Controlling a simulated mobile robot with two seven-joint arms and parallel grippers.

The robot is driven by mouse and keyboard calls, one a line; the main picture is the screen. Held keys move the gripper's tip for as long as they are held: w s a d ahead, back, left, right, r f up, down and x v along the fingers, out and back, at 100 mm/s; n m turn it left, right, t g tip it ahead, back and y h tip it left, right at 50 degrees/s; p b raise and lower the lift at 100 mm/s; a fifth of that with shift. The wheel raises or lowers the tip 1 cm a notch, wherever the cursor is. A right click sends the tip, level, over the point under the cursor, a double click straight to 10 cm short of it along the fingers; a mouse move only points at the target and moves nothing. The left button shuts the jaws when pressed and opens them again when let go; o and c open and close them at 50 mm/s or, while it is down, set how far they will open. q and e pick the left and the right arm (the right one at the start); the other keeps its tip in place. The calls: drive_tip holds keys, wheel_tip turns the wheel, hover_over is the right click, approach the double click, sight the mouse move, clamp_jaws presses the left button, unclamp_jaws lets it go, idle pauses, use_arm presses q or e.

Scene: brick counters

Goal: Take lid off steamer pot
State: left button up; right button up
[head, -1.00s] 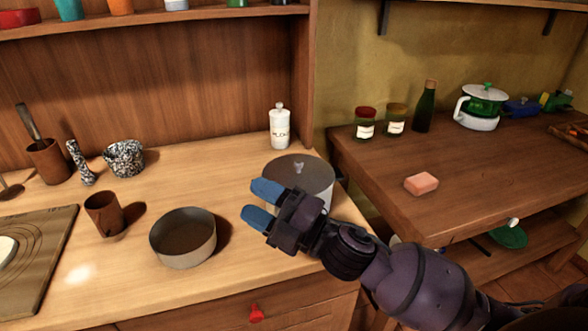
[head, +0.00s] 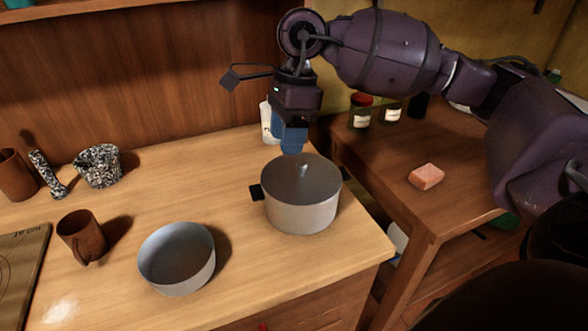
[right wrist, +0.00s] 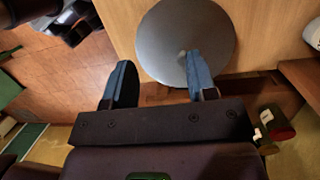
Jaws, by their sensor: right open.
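The grey steamer pot (head: 302,212) stands near the right end of the light wooden counter. Its round lid (head: 322,178) is on, with a small knob (head: 302,171) at the centre and dark side handles. My right gripper (head: 291,146) points down just behind and above the knob, open and empty. In the right wrist view its two blue fingers (right wrist: 160,82) are spread, with the lid (right wrist: 190,30) ahead and the knob close to the right finger. Contact between finger and knob cannot be told. My left gripper is not in view.
An open grey pan (head: 177,258) stands left of the pot. A brown cup (head: 82,237) and a speckled mortar (head: 98,166) are farther left. A white bottle (head: 267,122) stands behind my gripper. A pink block (head: 426,176) lies on the lower table at right.

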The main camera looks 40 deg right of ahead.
sight(301, 163)
drive_tip(key=w+d+r+h, duration=0.1)
drive_tip(key=d+r+h, duration=0.1)
drive_tip(key=d, duration=0.2)
wheel_tip(301, 163, down, 10)
drive_tip(key=shift+f+b, duration=0.1)
drive_tip(key=shift+b, duration=0.45)
drive_tip(key=shift+s, duration=0.1)
drive_tip(key=shift+c, duration=0.3)
clamp_jaws()
